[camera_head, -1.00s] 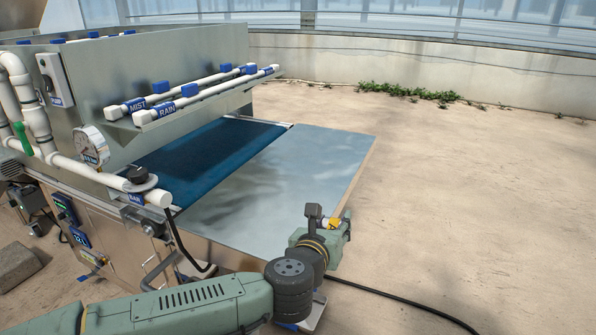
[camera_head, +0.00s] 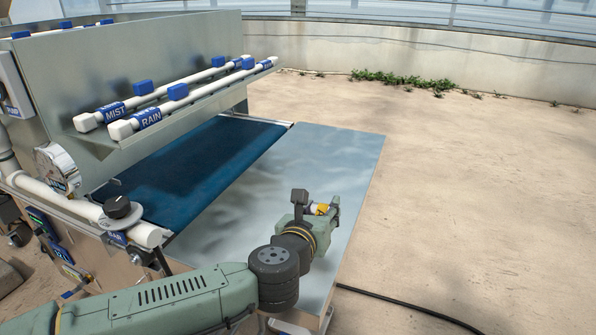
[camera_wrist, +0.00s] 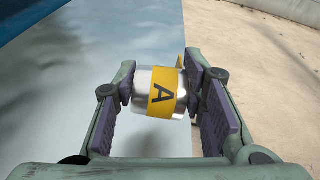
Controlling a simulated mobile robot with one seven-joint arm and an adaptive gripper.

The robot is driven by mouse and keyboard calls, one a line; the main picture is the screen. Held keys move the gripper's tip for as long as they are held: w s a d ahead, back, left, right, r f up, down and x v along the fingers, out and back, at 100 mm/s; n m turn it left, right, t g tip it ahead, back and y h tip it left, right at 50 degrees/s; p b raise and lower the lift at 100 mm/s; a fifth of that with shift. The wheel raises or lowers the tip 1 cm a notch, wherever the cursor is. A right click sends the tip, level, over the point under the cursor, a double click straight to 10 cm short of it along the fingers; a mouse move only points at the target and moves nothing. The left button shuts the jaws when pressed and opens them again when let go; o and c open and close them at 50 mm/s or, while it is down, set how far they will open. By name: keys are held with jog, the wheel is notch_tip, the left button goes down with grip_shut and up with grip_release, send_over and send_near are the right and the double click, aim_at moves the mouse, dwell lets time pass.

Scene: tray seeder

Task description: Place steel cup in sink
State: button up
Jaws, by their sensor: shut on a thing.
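In the head view my gripper (camera_head: 321,209) is above the right part of the steel table, and a bit of the cup's yellow band (camera_head: 322,209) shows there. How high the cup is above the table is hard to tell. No sink can be made out in either view.
The flat steel tabletop (camera_head: 318,160) is bare. A dark blue belt (camera_head: 205,165) lies to its left, under the white MIST and RAIN pipes (camera_head: 195,98) of the machine. Sandy floor (camera_head: 480,200) is open to the right, with a black cable (camera_head: 405,305) on it.

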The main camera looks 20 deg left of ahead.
jog(key=w+a+p, duration=0.1)
jog(key=w+a, duration=0.2)
jog(key=a, duration=0.1)
jog(key=w+a+p, duration=0.2)
jog(key=w+a, duration=0.2)
jog(key=w+a+f+p, duration=0.1)
jog(key=w+a, duration=0.2)
jog(key=w, duration=0.1)
jog(key=shift+a+f, duration=0.1)
jog(key=shift+a, duration=0.3)
jog(key=shift+w+a+f, duration=0.1)
jog(key=shift+a+f, duration=0.05)
jog(key=shift+f+p, duration=0.75)
jog(key=shift+f, duration=0.95)
jog(key=shift+f, duration=0.1)
jog(key=shift+f, duration=0.15)
jog(key=o, duration=1.3)
